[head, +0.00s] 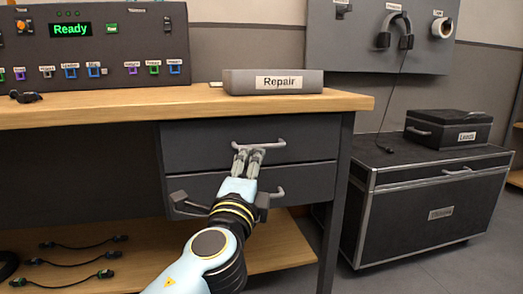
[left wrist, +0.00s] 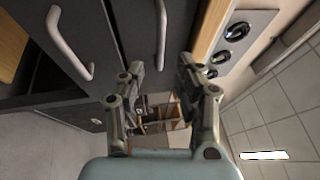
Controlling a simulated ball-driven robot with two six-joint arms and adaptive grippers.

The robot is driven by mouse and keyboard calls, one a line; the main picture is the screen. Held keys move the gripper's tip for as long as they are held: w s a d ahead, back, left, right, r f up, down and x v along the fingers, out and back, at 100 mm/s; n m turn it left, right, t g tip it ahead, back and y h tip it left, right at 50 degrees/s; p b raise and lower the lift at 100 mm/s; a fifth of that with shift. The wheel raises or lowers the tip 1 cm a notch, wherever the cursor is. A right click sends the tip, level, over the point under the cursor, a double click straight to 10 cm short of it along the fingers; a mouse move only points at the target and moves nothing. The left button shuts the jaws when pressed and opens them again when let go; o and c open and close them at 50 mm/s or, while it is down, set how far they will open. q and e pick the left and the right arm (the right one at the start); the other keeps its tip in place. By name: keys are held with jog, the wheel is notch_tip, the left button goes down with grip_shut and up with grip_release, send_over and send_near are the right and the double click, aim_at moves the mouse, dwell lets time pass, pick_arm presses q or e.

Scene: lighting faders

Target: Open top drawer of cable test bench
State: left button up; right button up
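The cable test bench (head: 100,105) has a wooden top and two dark drawers under its right side. The top drawer (head: 195,142) looks closed, with a grey bar handle (head: 270,144). My left gripper (head: 248,155) reaches up to this handle from the front, its fingertips just below or at the bar. In the left wrist view, the fingers (left wrist: 161,70) are spread apart, and the top drawer handle (left wrist: 161,30) lies ahead, in line with the gap between them. I cannot tell whether they touch it. My right gripper is not in view.
The lower drawer (head: 305,185) is closed, its handle (head: 277,193) partly behind my gripper. A grey Repair box (head: 240,82) sits on the bench top. Cables (head: 80,262) lie on the low shelf. A black case (head: 430,205) stands right of the bench, with floor between.

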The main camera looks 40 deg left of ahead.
aim_at(258, 147)
pick_arm(q)
jog(key=x, duration=0.8)
jog(key=shift+w+a, duration=0.1)
jog(key=shift+w, duration=0.05)
jog(key=shift+c, duration=0.2)
grip_shut()
